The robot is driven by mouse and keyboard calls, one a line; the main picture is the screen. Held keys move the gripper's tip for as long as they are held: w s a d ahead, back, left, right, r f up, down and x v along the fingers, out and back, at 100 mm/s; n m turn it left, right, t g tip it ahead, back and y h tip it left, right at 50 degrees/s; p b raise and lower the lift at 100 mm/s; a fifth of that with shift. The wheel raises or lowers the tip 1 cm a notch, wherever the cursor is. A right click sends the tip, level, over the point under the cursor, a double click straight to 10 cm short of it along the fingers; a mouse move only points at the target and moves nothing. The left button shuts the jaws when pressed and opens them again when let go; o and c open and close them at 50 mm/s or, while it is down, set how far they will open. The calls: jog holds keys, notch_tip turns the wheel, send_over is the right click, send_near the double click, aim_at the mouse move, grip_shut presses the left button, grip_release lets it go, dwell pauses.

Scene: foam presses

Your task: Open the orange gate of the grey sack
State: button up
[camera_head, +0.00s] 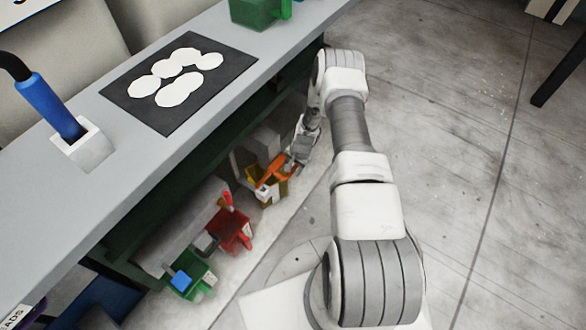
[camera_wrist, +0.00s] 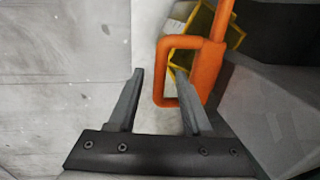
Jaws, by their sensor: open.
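The orange gate (camera_wrist: 208,70) shows in the wrist view with a loop handle on its left side. It also shows in the head view (camera_head: 273,170) under the bench. The grey sack (camera_wrist: 262,110) appears to be the grey body to the right of the gate; in the head view its grey form (camera_head: 266,143) is partly shadowed. My gripper (camera_wrist: 157,72) is open, with the handle's upright bar between its fingers in the picture. The right finger overlaps the loop's opening and the left finger lies left of the bar. Contact cannot be told.
The floor (camera_head: 450,130) to the right is open.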

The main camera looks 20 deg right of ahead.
jog(key=shift+c, duration=0.3)
grip_shut()
dwell(0.9)
